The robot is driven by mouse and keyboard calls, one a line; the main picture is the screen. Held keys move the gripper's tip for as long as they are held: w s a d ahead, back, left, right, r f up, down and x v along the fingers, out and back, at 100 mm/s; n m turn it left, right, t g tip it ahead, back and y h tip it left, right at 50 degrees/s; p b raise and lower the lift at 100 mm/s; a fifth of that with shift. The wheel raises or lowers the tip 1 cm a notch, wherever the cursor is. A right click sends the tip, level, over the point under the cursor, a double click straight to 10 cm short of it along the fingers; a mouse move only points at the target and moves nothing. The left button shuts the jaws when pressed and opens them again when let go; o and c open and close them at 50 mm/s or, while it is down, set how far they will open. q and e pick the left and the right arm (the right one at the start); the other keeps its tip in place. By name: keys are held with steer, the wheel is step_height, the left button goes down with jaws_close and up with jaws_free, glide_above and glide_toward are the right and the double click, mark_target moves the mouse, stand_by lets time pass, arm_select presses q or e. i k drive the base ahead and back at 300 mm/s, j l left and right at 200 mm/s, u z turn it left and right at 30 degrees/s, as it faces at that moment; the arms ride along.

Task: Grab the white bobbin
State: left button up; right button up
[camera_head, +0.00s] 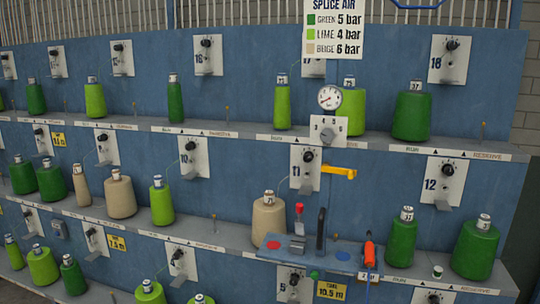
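I see no plainly white bobbin in the head view. The bobbins are green, lime or beige, each with a white labelled top. The palest are the beige ones: a wide beige bobbin (120,198) and a slim beige bobbin (82,188) on the middle shelf at left, and another beige bobbin (268,222) near the centre. A small white-topped piece (437,271) stands alone on the shelf at lower right; it is too small to identify. Neither my left nor my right gripper is in view.
A blue plate (330,257) with upright levers and an orange-handled tool (369,251) sit on the middle shelf (235,236). A pressure gauge (330,97) and a yellow handle (339,172) stick out from the blue panel. Several green bobbins (475,249) crowd the shelves.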

mark_target(436, 274)
steer(key=z, duration=1.35)
steer(key=i, duration=0.05)
